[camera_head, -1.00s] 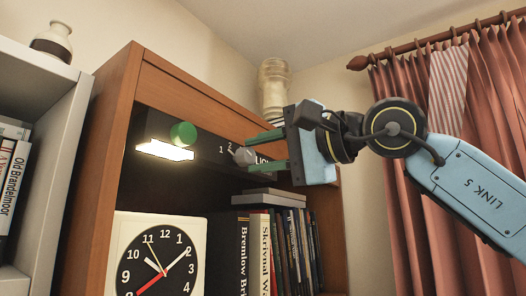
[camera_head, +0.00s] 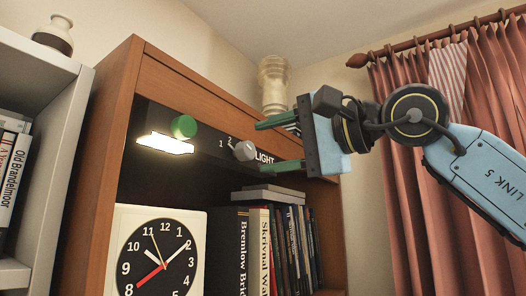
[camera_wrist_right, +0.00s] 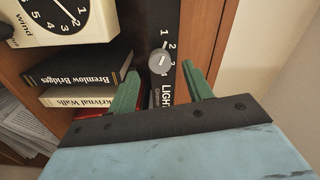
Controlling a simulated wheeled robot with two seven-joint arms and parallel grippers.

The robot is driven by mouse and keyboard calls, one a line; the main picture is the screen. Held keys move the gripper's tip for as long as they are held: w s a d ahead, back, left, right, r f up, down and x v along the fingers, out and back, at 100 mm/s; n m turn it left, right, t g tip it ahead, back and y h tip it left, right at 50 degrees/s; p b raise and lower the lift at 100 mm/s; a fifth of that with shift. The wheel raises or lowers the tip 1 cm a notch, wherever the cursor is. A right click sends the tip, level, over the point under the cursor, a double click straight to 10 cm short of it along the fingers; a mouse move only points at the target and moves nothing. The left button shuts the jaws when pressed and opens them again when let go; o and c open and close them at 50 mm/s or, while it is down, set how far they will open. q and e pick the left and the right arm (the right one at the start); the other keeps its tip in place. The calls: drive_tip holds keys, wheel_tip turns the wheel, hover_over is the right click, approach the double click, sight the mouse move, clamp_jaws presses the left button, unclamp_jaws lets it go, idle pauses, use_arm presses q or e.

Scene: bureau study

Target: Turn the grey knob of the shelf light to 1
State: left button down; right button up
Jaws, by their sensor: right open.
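The grey knob (camera_head: 245,150) sits on the dark panel of the shelf light (camera_head: 205,150), right of the numbers 1 and 2. The wrist view shows the open fingers (camera_wrist_right: 161,69) short of the knob. The left gripper is not in view.
Below stand a white clock (camera_head: 117,224) and books (camera_head: 259,240). A jar (camera_head: 273,85) stands on top of the bookcase (camera_head: 190,78). Red curtains (camera_head: 490,90) hang at right.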

drive_tip(key=b+v, duration=0.2)
drive_tip(key=v, duration=0.9)
drive_tip(key=shift+b, duration=0.3)
